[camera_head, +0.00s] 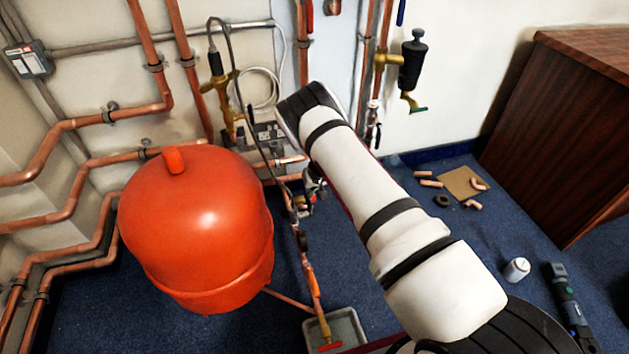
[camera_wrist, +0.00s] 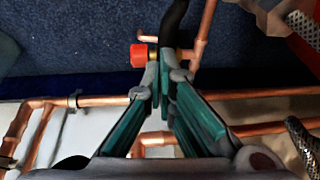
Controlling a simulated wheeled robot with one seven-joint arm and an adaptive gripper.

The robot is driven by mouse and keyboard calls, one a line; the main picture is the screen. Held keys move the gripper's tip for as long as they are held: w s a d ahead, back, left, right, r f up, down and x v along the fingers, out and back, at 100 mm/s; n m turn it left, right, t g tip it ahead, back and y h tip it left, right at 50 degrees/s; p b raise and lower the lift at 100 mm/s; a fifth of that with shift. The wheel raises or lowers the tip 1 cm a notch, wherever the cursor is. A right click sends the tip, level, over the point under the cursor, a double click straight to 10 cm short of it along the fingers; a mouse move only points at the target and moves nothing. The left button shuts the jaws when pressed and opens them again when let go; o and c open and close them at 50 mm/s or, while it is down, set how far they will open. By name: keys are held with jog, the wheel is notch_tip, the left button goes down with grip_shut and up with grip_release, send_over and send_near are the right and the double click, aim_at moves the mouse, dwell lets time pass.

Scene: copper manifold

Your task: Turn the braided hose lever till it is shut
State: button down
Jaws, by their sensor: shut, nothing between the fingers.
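The braided hose (camera_wrist: 304,142) shows at the lower right edge in the wrist view. In the head view a thin dark hose (camera_head: 238,75) loops down behind the red vessel. I cannot pick out its lever with certainty. My gripper (camera_wrist: 160,74) is shut and empty, with its fingertips together. Just beyond the tips, a red knob (camera_wrist: 138,55) sits to the left on a brass and copper fitting, and a black curved part (camera_wrist: 174,18) rises above them. Whether the tips touch these is unclear. In the head view my arm mostly hides the gripper.
A large red vessel (camera_head: 195,225) stands left of my arm. Copper pipes (camera_head: 150,65) line the wall and cross below the fingers in the wrist view (camera_wrist: 95,100). A grey tray (camera_head: 348,328) lies on the blue floor. A wooden cabinet (camera_head: 550,120) stands at right.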

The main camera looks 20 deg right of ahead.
jog(key=v, duration=1.1)
jog(key=shift+d, duration=0.1)
